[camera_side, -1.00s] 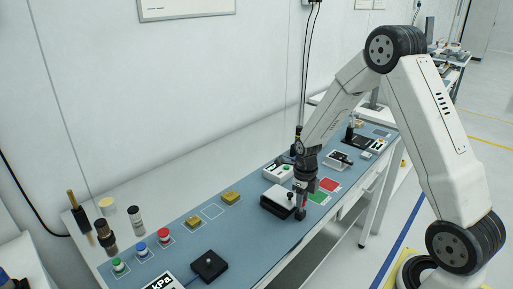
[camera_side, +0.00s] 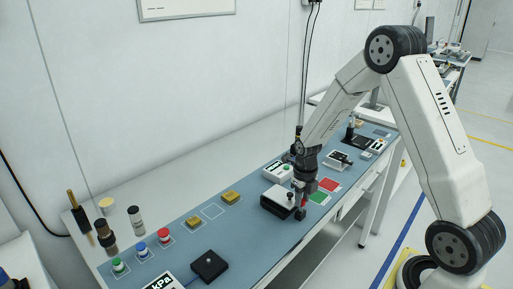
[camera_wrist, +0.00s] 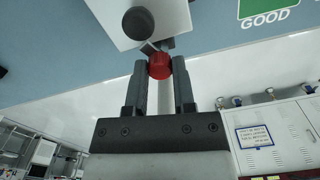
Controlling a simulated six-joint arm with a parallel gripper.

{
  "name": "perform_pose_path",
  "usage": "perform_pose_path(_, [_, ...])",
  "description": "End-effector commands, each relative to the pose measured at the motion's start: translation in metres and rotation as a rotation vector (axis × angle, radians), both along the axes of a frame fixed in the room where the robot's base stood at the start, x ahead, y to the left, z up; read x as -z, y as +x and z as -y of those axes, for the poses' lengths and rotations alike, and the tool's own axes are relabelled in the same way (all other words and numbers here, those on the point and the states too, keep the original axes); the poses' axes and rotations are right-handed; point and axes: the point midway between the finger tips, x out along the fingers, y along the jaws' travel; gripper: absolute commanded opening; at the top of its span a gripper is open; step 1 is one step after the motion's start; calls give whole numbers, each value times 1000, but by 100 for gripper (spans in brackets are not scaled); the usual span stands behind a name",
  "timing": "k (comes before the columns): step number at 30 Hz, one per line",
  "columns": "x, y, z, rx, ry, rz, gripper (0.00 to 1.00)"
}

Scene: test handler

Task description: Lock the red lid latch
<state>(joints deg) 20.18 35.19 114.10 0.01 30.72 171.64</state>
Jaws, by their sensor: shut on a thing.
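The red latch (camera_wrist: 159,66) sits between the two fingers of my gripper (camera_wrist: 160,75) in the wrist view. It is at the front edge of the test handler, a white box with a dark base (camera_side: 278,201), whose lid (camera_wrist: 170,22) carries a black round knob (camera_wrist: 138,23). The lid looks down on the box. In the side view my gripper (camera_side: 301,211) is at the handler's front right corner, and only a little red shows there. My gripper is shut on the latch. Whether the latch is locked cannot be told.
Green and red pads (camera_side: 329,185) lie right of the handler; the green one reads GOOD (camera_wrist: 268,8). A white device with a display (camera_side: 278,171) stands behind. Left are gold blocks (camera_side: 230,197), a black box (camera_side: 209,265) and coloured buttons (camera_side: 164,235). The bench's front edge is close.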

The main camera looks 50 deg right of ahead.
Motion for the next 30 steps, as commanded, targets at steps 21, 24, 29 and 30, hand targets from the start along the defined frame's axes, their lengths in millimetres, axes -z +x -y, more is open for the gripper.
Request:
perform_pose_path(21, [-10,0,0,-3,0,2,46])
perform_pose_path(24, [-16,0,0,-3,0,2,46])
perform_pose_path(29, [-25,0,0,-3,0,2,46])
perform_pose_path(30, [-27,0,0,-3,0,2,46])
